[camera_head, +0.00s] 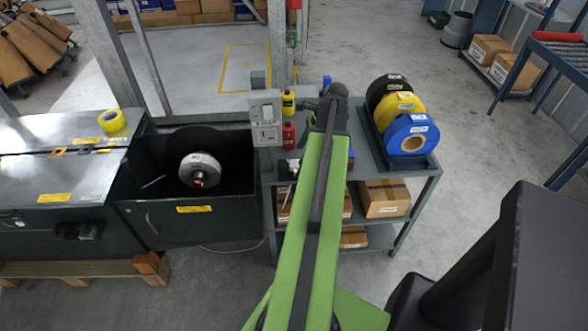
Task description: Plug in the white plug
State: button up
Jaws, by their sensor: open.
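My green arm reaches away from me over the shelf cart. My gripper (310,110) is at its dark far end, small and partly hidden by the arm, near the grey socket box. It is open, and I see nothing held in it. A grey box with a pale front panel (265,118), which looks like a socket box, stands at the cart's left edge. A small whitish thing (293,164) lies on the cart top below the box, left of my arm. It may be the white plug, but it is too small to be sure.
Yellow (288,103) and red (289,134) bottles stand beside the box. Black, yellow and blue rolls (412,128) sit on the cart's right side. A dark machine with an open bin (185,222) is at the left. The floor at the right is partly clear.

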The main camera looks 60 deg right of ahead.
aim_at(294, 166)
jog(key=b+x, duration=0.4)
jog(key=shift+s+a+f, duration=0.3)
jog(key=shift+f, duration=0.15)
jog(key=shift+w+a+f+b, duration=0.15)
jog(key=shift+f+b, duration=0.15)
jog(key=shift+b, duration=0.25)
jog(key=shift+r, duration=0.2)
grip_shut()
